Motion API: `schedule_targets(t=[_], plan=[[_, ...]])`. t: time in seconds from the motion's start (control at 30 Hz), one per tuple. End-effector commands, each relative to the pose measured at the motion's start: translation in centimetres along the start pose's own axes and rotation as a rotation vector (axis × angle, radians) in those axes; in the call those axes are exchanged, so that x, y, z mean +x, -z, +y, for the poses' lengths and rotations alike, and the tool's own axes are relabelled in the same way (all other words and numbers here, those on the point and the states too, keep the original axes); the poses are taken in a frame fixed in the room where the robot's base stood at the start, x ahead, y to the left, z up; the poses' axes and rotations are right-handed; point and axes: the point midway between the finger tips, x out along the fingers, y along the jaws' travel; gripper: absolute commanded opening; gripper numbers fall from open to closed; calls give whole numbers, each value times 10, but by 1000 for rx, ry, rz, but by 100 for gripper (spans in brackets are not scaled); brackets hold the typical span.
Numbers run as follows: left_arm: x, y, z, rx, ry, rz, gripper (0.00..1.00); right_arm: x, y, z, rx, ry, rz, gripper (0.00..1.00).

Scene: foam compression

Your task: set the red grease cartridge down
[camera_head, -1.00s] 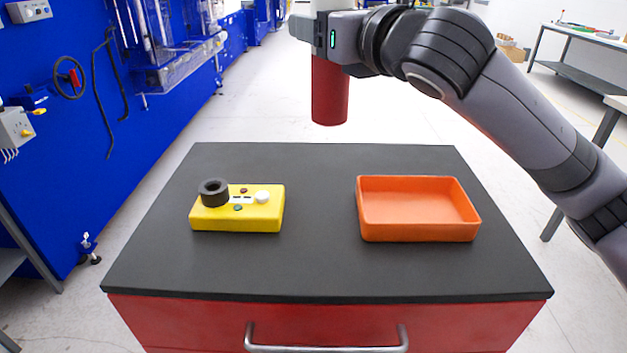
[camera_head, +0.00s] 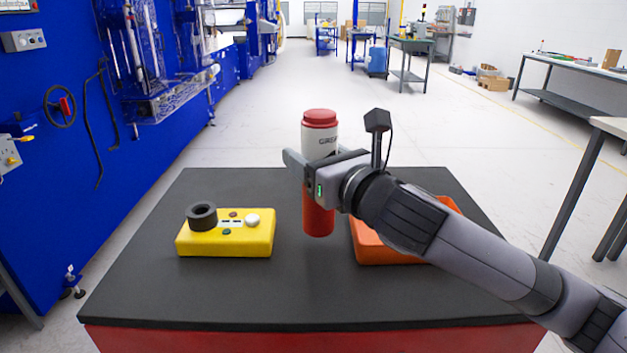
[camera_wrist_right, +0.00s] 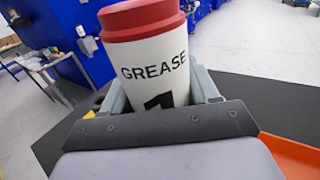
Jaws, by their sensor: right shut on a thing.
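The red grease cartridge (camera_head: 318,218) has a red cap, a white label band and a red lower part. It is upright over the middle of the black cart top (camera_head: 260,297), between the yellow box and the orange tray. I cannot tell whether its base touches the top. My right gripper (camera_head: 308,170) is shut on the cartridge around its middle. In the right wrist view the cartridge (camera_wrist_right: 150,60) stands between the two fingers, with its word GREASE showing. My left gripper is not in view.
A yellow control box (camera_head: 225,242) with buttons and a black ring (camera_head: 201,216) on it is at the left. An orange tray (camera_head: 375,250) is at the right, partly hidden by my right arm. The front strip of the cart top is clear.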

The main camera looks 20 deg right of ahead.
Motion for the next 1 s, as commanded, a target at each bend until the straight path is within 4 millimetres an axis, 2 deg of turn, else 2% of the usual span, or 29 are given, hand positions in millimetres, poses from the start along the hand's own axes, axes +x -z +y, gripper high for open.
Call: schedule_targets(t=[0.23,0.63,0.67,0.7,0.73,1.0], plan=[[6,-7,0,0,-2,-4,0,0,33,0,2,1,1,9],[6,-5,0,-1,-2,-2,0,0,38,0,0,0,-2,9],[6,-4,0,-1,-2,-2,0,0,39,0,0,0,2,69],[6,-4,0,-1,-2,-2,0,0,39,0,0,1,2,82],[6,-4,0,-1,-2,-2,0,0,39,0,0,0,2,85],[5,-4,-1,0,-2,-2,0,0,38,0,0,0,2,85]])
